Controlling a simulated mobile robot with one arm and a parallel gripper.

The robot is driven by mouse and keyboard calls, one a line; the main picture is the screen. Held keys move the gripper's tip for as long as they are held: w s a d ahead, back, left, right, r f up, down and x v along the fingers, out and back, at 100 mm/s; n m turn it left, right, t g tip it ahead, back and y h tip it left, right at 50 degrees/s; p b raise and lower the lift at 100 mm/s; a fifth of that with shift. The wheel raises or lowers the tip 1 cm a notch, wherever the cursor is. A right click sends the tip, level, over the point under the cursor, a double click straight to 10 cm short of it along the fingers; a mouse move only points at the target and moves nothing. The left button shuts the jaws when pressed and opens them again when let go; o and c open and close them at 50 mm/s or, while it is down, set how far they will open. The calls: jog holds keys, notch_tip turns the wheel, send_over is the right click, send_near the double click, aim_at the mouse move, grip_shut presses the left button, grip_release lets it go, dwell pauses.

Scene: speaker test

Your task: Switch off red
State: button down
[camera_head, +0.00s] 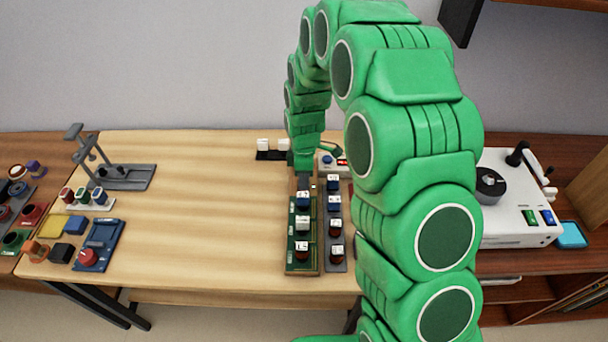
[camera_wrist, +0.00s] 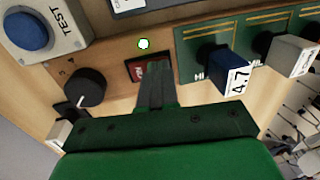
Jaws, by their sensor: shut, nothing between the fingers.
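A small red rocker switch (camera_wrist: 133,71) in a dark frame sits on a wooden panel in the wrist view. My gripper (camera_wrist: 154,66) is shut and empty, with its fingertips over or right at the switch, covering part of it. Whether they touch it, and which way the rocker is tilted, I cannot tell. In the head view my gripper (camera_head: 304,182) points down at the far end of the green board, and the switch is hidden there.
A black knob (camera_wrist: 85,88) is left of the switch, and a blue TEST button (camera_wrist: 27,31) is at upper left. A green board (camera_head: 290,255) with plugged blocks, including a blue 4.7 block (camera_wrist: 228,77), is close by. The table's left middle (camera_head: 200,220) is clear.

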jog(key=shift+s+f, duration=0.1)
jog(key=shift+f, duration=0.05)
dwell(0.3)
jog(key=shift+w, duration=0.85)
jog(key=shift+r, duration=0.2)
notch_tip(320, 180, up, 14)
jog(key=w, duration=0.2)
dwell(0.3)
jog(key=shift+f, duration=0.1)
jog(key=shift+s+a, duration=0.1)
jog(key=shift+s, duration=0.7)
